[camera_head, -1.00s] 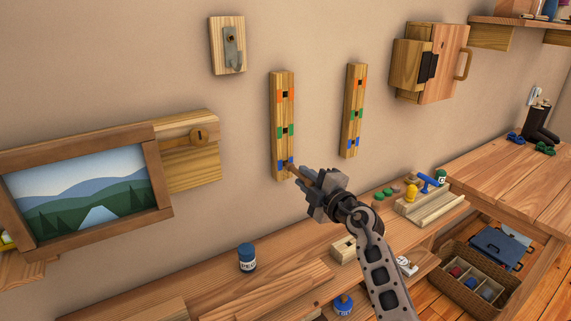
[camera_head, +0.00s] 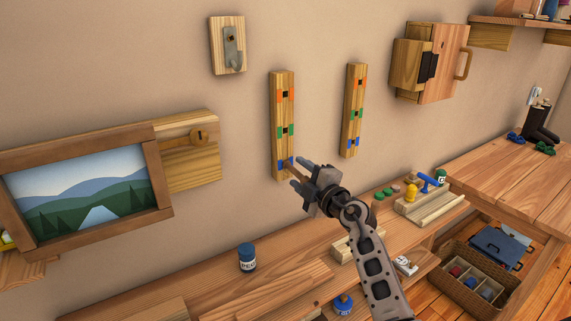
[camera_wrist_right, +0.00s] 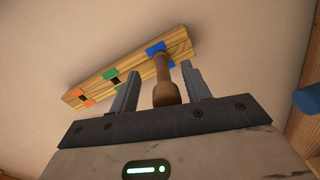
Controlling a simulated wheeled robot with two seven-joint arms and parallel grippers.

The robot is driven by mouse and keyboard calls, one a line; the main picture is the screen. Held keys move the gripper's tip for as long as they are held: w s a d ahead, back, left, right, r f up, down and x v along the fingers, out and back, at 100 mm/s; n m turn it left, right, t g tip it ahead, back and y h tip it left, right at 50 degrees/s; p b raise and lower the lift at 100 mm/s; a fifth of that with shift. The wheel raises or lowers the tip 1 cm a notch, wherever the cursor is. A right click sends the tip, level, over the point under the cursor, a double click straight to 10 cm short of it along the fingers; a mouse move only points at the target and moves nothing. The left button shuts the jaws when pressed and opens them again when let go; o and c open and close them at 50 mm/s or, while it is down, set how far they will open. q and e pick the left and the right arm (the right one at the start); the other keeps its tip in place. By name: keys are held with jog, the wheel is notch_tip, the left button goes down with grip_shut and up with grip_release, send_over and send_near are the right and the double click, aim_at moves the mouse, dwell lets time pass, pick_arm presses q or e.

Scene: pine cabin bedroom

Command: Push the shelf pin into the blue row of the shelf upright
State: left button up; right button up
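Two wooden shelf uprights hang on the wall, the left one (camera_head: 283,112) and the right one (camera_head: 354,108). Each has orange, green and blue marked rows with dark holes. The brown shelf pin (camera_wrist_right: 165,82) shows in the right wrist view, with its far end at the blue row (camera_wrist_right: 156,48) of the left upright and its wider head towards me. How deep it sits is hidden. My right gripper (camera_head: 297,178) is open just in front of that row. Its fingers stand on either side of the pin, with a clear gap on one side. My left gripper is out of view.
Below is a wooden bench (camera_head: 225,291) with a blue jar (camera_head: 247,258) and a grooved wooden block (camera_head: 432,205). A framed picture (camera_head: 85,195) hangs at left, a metal hook (camera_head: 234,47) above, and a small cabinet (camera_head: 430,62) at upper right.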

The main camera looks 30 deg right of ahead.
jog(key=shift+s+f, duration=0.15)
jog(key=shift+s, duration=0.55)
jog(key=s+d, duration=0.1)
jog(key=s, duration=1.4)
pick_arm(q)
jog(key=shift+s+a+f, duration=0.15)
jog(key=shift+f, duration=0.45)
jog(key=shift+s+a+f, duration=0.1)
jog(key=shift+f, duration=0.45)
pick_arm(e)
jog(key=s+a+f+m+g, duration=0.2)
jog(key=s+a+f+m, duration=0.2)
jog(key=f, duration=0.4)
jog(key=s+a+f+m+g, duration=0.3)
jog(key=s+a+f+m, duration=0.2)
jog(key=a+f, duration=0.4)
jog(key=s+a+f+m+g+y, duration=0.1)
jog(key=s+a+f+m+g, duration=0.2)
jog(key=s+a+f, duration=0.3)
notch_tip(320, 180, down, 3)
jog(key=shift+s+a+r+m, duration=0.2)
jog(key=shift+s+a+m, duration=0.15)
jog(key=shift+m, duration=0.35)
